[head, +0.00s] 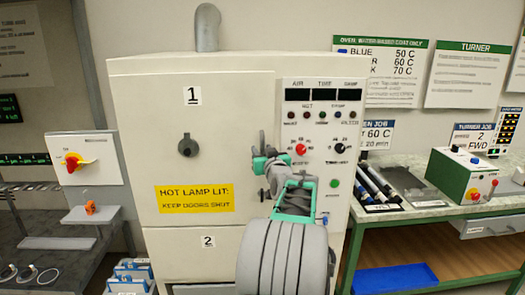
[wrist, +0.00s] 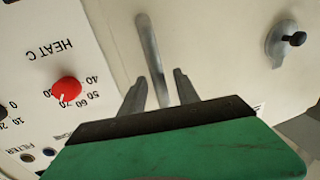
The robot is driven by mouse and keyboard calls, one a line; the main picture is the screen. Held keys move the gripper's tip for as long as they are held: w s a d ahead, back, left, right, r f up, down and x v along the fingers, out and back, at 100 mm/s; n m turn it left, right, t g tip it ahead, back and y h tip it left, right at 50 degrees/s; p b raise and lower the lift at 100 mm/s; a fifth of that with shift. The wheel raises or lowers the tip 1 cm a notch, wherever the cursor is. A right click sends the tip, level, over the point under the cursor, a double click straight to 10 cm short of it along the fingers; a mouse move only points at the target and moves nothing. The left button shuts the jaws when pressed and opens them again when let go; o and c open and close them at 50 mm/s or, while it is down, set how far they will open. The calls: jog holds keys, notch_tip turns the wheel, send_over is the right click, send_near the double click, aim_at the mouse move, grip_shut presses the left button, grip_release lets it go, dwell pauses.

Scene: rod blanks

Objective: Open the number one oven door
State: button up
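The number one oven door (head: 225,110) is the large cream upper door marked 1, and it looks closed. Its grey bar handle (wrist: 150,45) shows in the wrist view, running down between the two fingers. My gripper (wrist: 160,92) is open, with one finger on each side of the bar and a narrow gap visible on both sides. In the head view my gripper (head: 264,162) is at the door's right edge, and my arm hides part of the handle area and the lower panel.
The control panel (head: 318,108) with a red heat dial (wrist: 67,88) is right beside the handle. Door 2 (head: 195,243) is below. A green bench (head: 445,220) stands at the right, and a switch box (head: 88,160) at the left.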

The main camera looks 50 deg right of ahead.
jog(key=shift+c, duration=0.5)
grip_shut()
dwell(0.8)
